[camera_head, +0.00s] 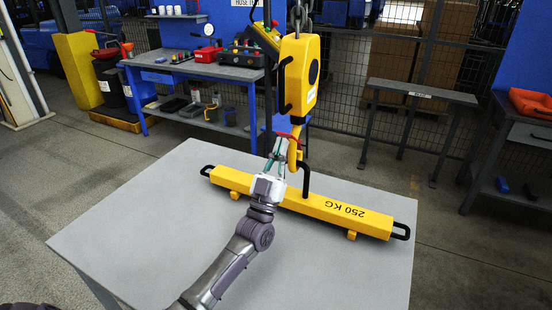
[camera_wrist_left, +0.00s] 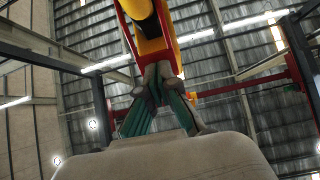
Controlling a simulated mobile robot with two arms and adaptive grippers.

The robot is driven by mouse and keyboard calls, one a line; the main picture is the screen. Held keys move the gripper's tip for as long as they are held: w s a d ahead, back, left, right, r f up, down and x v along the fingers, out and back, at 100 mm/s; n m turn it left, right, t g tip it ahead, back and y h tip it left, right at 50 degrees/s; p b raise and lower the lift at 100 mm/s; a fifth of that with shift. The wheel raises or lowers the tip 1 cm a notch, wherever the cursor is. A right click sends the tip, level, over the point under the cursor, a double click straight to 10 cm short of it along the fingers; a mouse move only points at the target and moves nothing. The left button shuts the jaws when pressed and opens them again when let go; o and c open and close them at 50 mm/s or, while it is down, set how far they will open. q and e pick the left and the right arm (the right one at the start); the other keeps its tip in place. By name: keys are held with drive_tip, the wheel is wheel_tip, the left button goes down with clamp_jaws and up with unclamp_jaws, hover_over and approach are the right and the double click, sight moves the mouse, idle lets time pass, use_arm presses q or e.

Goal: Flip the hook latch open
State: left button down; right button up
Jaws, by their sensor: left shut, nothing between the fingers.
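A yellow hook (camera_head: 293,155) hangs under a yellow hoist body (camera_head: 300,80) and meets the black lifting loop of a yellow 250 KG beam (camera_head: 335,209). A red latch (camera_head: 286,136) shows at the hook's upper left; I cannot tell how far it is turned. My left gripper (camera_head: 279,147) is shut and empty, pointing up just left of the hook and below the latch. My right gripper is out of view.
The beam lies on a grey table (camera_head: 130,235) with clear top on both sides. Behind stand a blue workbench (camera_head: 190,68) with tools and a narrow grey stand (camera_head: 420,92). A dark shelf unit with an orange bin (camera_head: 530,102) is at the right.

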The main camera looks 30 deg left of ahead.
sight(283, 135)
use_arm(q)
drive_tip(key=shift+w+r, duration=0.2)
drive_tip(key=r+g+p, duration=0.1)
drive_tip(key=r+p, duration=0.1)
drive_tip(key=p, duration=0.2)
drive_tip(key=shift+w+g, duration=0.15)
drive_tip(key=shift+g, duration=0.15)
drive_tip(key=shift+w+p, duration=0.1)
drive_tip(key=shift+p, duration=0.25)
drive_tip(key=shift+x, duration=1.25)
drive_tip(key=shift+r, duration=0.15)
